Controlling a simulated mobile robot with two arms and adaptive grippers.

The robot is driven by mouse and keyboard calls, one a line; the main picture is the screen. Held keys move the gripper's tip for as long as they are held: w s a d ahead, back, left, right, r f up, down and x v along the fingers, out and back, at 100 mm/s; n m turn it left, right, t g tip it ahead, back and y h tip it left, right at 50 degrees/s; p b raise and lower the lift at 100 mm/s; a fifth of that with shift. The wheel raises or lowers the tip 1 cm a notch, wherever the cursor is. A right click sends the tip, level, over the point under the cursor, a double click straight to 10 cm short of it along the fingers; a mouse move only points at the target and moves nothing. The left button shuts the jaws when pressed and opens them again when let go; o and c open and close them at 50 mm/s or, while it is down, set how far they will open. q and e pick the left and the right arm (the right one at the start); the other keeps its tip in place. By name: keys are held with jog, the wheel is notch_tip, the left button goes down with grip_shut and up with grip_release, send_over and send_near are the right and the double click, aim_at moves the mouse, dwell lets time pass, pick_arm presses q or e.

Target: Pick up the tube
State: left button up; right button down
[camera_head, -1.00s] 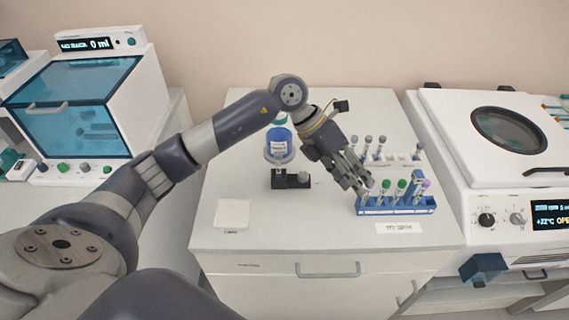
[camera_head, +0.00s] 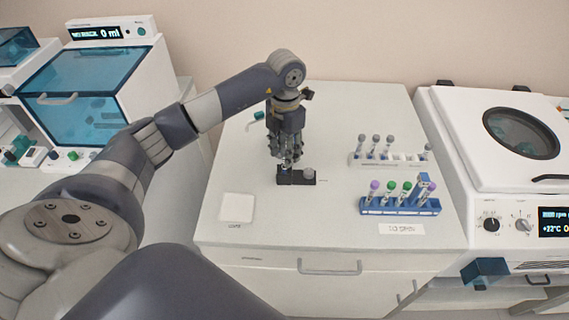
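My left gripper (camera_head: 287,162) points straight down over a small black stand (camera_head: 297,178) near the middle of the white cabinet top. Its fingertips are close to the stand. A pale sliver shows at the fingertips, too small to tell whether it is a tube. More tubes with grey caps (camera_head: 376,141) stand in the white rack (camera_head: 388,160) behind. My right gripper is out of view.
A white square pad (camera_head: 237,207) lies at the front left of the cabinet top (camera_head: 330,220). A machine with a round window (camera_head: 520,133) stands to the right. A teal-fronted machine (camera_head: 84,95) stands to the left. The cabinet's front middle is clear.

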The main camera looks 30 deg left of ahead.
pick_arm(q)
jog(key=f, duration=0.1)
jog(key=f+p, duration=0.1)
jog(key=f, duration=0.1)
jog(key=shift+s+f+p, duration=0.2)
jog(key=shift+s+p, duration=0.1)
jog(key=shift+p, duration=0.05)
jog(key=shift+f, duration=0.45)
grip_shut()
jog(key=shift+w, duration=0.1)
notch_tip(320, 180, up, 10)
jog(key=b, duration=0.3)
jog(key=shift+f, duration=0.15)
jog(key=shift+r, duration=0.2)
